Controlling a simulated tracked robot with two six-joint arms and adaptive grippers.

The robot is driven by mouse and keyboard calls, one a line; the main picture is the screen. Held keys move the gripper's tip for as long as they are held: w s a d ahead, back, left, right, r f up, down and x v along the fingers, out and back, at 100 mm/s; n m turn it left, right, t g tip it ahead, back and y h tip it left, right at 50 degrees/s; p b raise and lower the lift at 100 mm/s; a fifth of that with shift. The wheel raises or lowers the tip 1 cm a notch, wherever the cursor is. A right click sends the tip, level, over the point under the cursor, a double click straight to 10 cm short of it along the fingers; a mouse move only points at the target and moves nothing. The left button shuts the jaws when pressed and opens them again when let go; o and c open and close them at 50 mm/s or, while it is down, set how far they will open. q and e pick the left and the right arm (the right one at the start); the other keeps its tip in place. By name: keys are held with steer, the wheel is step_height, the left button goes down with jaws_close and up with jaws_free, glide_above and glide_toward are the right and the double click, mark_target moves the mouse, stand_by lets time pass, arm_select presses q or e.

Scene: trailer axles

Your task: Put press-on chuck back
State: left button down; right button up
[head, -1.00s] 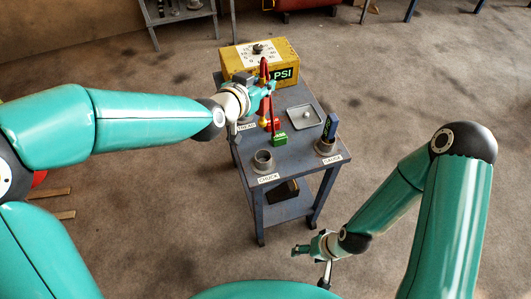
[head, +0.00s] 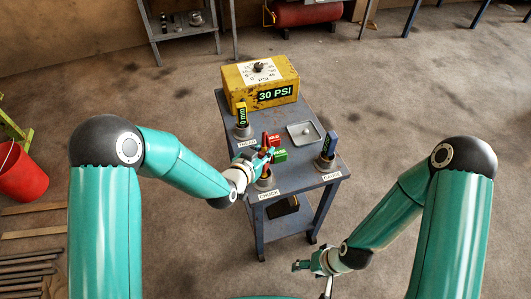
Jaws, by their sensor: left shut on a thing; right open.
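My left gripper (head: 262,158) is shut on the press-on chuck, directly above the cup labelled CHUCK (head: 264,184) at the table's near left corner. The gripper hides most of the chuck, and I cannot tell whether its lower end is inside the cup. My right gripper (head: 312,263) is open and empty, low beside the table's near right side, well away from the cups.
A grey table (head: 293,178) carries a yellow box (head: 260,84) reading 30 PSI. A yellow gauge (head: 242,114) stands in the TREAD cup, a blue tool (head: 329,146) in the GAUGE cup. A green block (head: 279,155) and a metal tray (head: 304,133) lie between.

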arm_select(q)
steer(key=shift+f, duration=0.9)
steer(key=c, duration=0.9)
jaws_free()
steer(key=shift+c, duration=0.2)
steer(key=b+v, duration=0.3)
steer(key=v, duration=0.9)
steer(key=s+a+f+n+g+y, duration=0.1)
steer(key=s+a+f+n+g, duration=0.2)
steer(key=f, duration=0.6)
steer(key=s+a+f+n+g+y, duration=0.1)
steer(key=s+a+f+g, duration=0.25)
steer(key=s+f, duration=0.35)
steer(key=s+f+n+g, duration=0.3)
steer(key=s+f+g, duration=0.2)
steer(key=s+f, duration=0.2)
steer(key=shift+s+f+n, duration=0.3)
steer(key=shift+s, duration=0.65)
